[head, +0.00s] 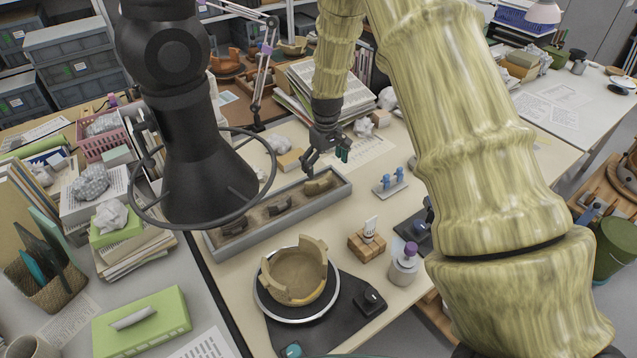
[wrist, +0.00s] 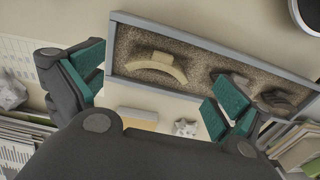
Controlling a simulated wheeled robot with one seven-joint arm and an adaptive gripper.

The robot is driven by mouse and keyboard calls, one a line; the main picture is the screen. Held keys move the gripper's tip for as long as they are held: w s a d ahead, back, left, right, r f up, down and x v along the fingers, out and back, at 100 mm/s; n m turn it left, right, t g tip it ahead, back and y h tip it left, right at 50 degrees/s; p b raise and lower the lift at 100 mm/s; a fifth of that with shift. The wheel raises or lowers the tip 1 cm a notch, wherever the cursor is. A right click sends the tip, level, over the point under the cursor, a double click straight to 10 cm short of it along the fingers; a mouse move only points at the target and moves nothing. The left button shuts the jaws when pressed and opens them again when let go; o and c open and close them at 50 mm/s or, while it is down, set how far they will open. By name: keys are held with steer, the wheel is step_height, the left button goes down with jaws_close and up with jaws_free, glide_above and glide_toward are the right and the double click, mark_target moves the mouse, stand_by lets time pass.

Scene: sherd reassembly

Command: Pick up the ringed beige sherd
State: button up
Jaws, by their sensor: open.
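The beige sherd (head: 319,184) is a curved piece lying at the right end of a grey-walled tray (head: 283,229) with a brown granular bed. In the wrist view the beige sherd (wrist: 157,66) shows as an arc with a raised block on its edge. My gripper (head: 324,163) is open and empty above the tray's far edge, just behind and above the sherd, not touching it. In the wrist view the spread teal-padded fingers of my gripper (wrist: 155,85) lie on either side of the sherd's line. Nothing hides the sherd in the wrist view.
Two darker sherds (head: 278,205) (head: 235,224) lie left in the tray. A partly rebuilt beige bowl (head: 297,275) sits on a round turntable in front. A wooden block (head: 367,246), a purple-capped bottle (head: 404,265) and a black ringed lamp-like fixture (head: 205,150) stand nearby.

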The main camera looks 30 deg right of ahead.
mark_target(324, 183)
steer(key=shift+f, duration=0.35)
steer(key=shift+w+a+f, duration=0.1)
steer(key=shift+w+f, duration=0.25)
steer(key=shift+f, duration=0.2)
steer(key=shift+w+f, duration=0.35)
steer(key=shift+f, duration=0.35)
steer(key=shift+s+f+p, duration=0.2)
steer(key=shift+s+p, duration=0.15)
steer(key=shift+p, duration=0.15)
steer(key=shift+s+a+f+p, duration=0.15)
steer(key=shift+s+f+p, duration=0.45)
steer(key=shift+s+f, duration=0.15)
steer(key=shift+w+f, duration=0.2)
steer(key=shift+f, duration=0.45)
steer(key=shift+w+f, duration=0.15)
steer(key=shift+f, duration=0.45)
steer(key=shift+s, duration=0.15)
